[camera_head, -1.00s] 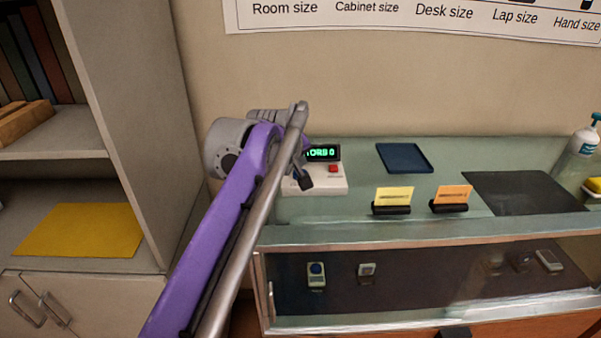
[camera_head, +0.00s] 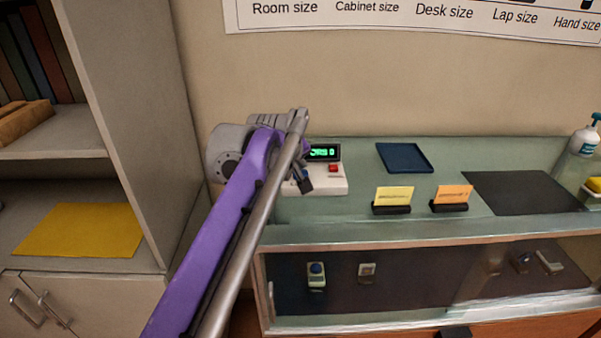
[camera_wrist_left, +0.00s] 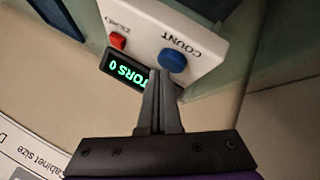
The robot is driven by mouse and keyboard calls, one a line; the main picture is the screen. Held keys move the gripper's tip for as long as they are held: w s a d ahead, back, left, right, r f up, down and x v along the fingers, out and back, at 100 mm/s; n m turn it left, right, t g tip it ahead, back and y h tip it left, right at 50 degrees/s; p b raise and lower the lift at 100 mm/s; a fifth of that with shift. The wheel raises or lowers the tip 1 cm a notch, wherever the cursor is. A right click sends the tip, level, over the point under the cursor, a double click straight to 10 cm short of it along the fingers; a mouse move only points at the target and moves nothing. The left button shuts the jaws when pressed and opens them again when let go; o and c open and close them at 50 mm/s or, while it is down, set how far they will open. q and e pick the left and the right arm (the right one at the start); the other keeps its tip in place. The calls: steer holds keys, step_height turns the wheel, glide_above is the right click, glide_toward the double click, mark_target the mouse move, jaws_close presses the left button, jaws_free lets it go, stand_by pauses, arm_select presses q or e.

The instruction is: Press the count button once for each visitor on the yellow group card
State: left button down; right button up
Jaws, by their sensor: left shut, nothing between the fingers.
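The counter box (camera_head: 330,182) is white and sits on the glass display case. Its red button (camera_head: 333,168) and green-lit display (camera_head: 323,152), ending in 0, show in the head view. In the left wrist view the blue button (camera_wrist_left: 172,61) is beside the word COUNT, and the red button (camera_wrist_left: 117,40) is beside ZERO. My left gripper (camera_head: 305,184) is shut and empty by the box's left part; in the wrist view its fingertips (camera_wrist_left: 160,75) appear just beside the blue button. I cannot tell whether they touch. The yellow card (camera_head: 394,196) stands in a black holder; its marks are too small to read.
An orange card (camera_head: 453,195) stands right of the yellow one. A blue tray (camera_head: 405,157), a dark mat (camera_head: 523,193) and a pump bottle (camera_head: 587,136) are on the case top. A shelf unit (camera_head: 140,120) stands at the left.

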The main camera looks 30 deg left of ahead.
arm_select(q)
steer(key=shift+f, duration=0.45)
stand_by(0.6)
steer(key=shift+r, duration=0.15)
steer(key=shift+r+p, duration=0.7)
steer(key=shift+r, duration=0.05)
step_height(320, 180, up, 5)
steer(key=p, duration=0.4)
stand_by(0.5)
stand_by(2.1)
